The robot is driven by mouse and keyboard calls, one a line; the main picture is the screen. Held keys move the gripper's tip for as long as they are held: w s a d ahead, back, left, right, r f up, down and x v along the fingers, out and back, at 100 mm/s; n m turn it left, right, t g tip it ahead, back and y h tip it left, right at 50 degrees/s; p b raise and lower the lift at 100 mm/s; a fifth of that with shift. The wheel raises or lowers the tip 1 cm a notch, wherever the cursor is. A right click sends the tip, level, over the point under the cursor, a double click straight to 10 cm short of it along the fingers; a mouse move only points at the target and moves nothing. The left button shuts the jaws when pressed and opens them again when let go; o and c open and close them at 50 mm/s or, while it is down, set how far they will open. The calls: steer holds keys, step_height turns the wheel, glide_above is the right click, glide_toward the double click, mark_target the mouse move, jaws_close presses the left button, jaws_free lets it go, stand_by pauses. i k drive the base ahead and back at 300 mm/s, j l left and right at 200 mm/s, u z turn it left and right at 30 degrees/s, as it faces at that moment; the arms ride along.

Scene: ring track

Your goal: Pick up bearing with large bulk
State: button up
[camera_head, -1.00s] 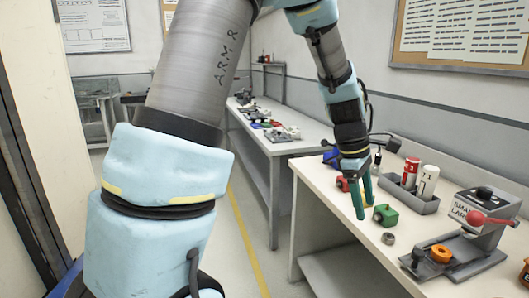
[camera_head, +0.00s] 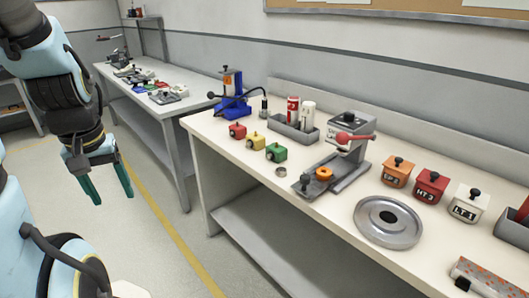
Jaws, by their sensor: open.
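A large flat grey metal ring (camera_head: 372,229) with a dark hole in its middle lies on the bench at the centre right. A much smaller metal ring (camera_head: 281,171) lies near the bench's front edge. An orange ring (camera_head: 324,173) sits on the base of a grey press-like device (camera_head: 345,150). I cannot tell for sure which of these rings are bearings. My gripper (camera_head: 110,190) hangs at the left, with its green fingers spread and empty. It is over the floor, left of the bench and apart from all the rings.
The white bench (camera_head: 240,180) also holds red, yellow and green blocks, a blue device (camera_head: 232,95) and a grey tray (camera_head: 294,128) with cylinders. Knobbed orange, red and white boxes stand at the right. Another bench (camera_head: 150,103) stands behind. Floor is clear left of the bench.

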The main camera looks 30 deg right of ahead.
mark_target(323, 174)
steer(key=i+j, duration=0.1)
steer(key=j, duration=0.15)
steer(key=i+j+z, duration=0.1)
steer(key=z, duration=0.4)
steer(key=j+z, duration=0.3)
steer(key=z, duration=0.2)
steer(key=i+z, duration=0.15)
steer(key=z, duration=0.15)
steer(key=i+j+z, duration=0.1)
steer(key=z, duration=0.15)
steer(key=i+j, duration=0.2)
